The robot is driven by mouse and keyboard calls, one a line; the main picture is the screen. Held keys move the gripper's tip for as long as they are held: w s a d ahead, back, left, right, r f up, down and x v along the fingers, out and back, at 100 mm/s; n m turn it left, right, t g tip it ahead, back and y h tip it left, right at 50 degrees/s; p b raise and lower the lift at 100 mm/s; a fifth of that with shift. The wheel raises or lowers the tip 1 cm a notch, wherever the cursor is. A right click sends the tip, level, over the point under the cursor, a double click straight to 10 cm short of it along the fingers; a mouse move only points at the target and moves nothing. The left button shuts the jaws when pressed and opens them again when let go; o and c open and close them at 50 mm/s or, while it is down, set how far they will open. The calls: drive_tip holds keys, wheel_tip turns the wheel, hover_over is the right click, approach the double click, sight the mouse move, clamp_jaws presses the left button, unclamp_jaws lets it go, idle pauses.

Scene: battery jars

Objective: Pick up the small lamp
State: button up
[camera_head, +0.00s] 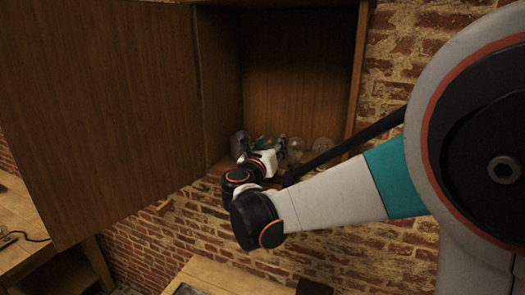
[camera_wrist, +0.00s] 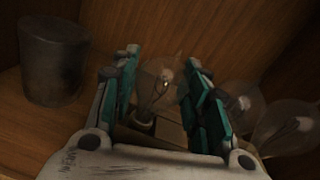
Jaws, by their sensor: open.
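A clear glass bulb with a narrow neck, which looks like the small lamp (camera_wrist: 158,85), stands between the two fingers of my gripper (camera_wrist: 161,64) in the wrist view. The teal-padded fingers are spread on either side of it, and I see a gap on both sides. Its lower part is near a small brownish block and partly hidden by my gripper's palm. In the head view my gripper (camera_head: 270,147) reaches into the open wooden cabinet, and it hides much of what stands there.
In the wrist view a dark cylindrical jar (camera_wrist: 54,62) stands left, and two glass bulbs, one nearer (camera_wrist: 288,128) and one behind (camera_wrist: 240,97), are close beside the right finger. The cabinet door (camera_head: 100,110) hangs open at left. The cabinet's side wall (camera_head: 358,70) bounds the right.

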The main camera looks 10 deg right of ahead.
drive_tip(key=shift+s+a+r, duration=0.15)
drive_tip(key=shift+s+a, duration=0.1)
drive_tip(key=shift+s, duration=0.1)
drive_tip(key=shift+s+a+r, duration=0.1)
drive_tip(key=shift+s, duration=0.1)
drive_tip(key=shift+c, duration=1)
drive_tip(key=shift+w, duration=0.1)
drive_tip(key=c, duration=0.4)
drive_tip(key=shift+w+d, duration=0.1)
drive_tip(key=shift+d, duration=0.1)
drive_tip(key=shift+c, duration=0.2)
